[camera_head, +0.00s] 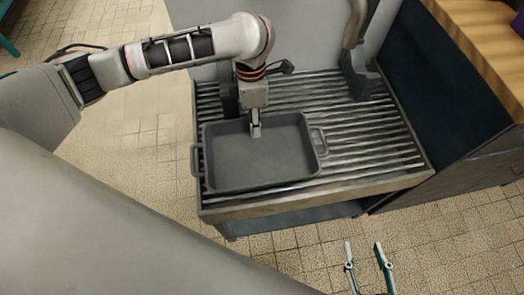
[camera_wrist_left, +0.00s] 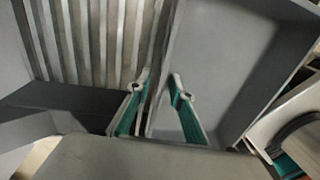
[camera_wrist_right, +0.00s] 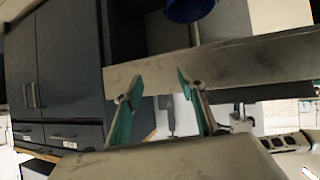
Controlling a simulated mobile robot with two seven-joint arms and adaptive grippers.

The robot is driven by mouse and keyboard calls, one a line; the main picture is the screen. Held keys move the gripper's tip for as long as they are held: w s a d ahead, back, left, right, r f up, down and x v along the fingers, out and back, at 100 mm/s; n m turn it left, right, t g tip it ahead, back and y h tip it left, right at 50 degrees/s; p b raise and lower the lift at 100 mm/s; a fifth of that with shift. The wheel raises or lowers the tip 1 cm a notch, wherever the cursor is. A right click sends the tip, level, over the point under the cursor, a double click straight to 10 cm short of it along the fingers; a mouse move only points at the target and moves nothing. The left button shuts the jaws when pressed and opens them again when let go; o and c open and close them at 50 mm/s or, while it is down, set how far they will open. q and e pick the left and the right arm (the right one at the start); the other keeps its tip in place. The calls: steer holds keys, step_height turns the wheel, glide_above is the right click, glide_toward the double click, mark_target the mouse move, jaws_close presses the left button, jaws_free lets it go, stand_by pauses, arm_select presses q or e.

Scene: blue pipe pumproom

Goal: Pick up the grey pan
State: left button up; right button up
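The grey pan (camera_head: 258,165) is a rectangular tray with a handle at each end, resting flat on the slatted metal rack. It also shows at the upper right of the left wrist view (camera_wrist_left: 215,65). My left gripper (camera_head: 256,126) is at the pan's far long rim. In the left wrist view its fingers (camera_wrist_left: 160,85) straddle the pan wall, one inside and one outside, with a gap between them; firm contact is not visible. My right gripper (camera_head: 363,246) is open and empty, low in front of the rack. It also shows in the right wrist view (camera_wrist_right: 160,85).
The slatted rack (camera_head: 378,150) has bare slats right of the pan. A dark panel (camera_head: 440,75) and a wooden top (camera_head: 490,45) stand beyond its right side. Tiled floor (camera_head: 135,150) is clear at left. Dark cabinets (camera_wrist_right: 65,70) show in the right wrist view.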

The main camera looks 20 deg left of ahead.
arm_select(q)
steer(key=shift+r, duration=0.25)
steer(key=shift+c, duration=0.5)
jaws_close()
steer(key=shift+r, duration=0.1)
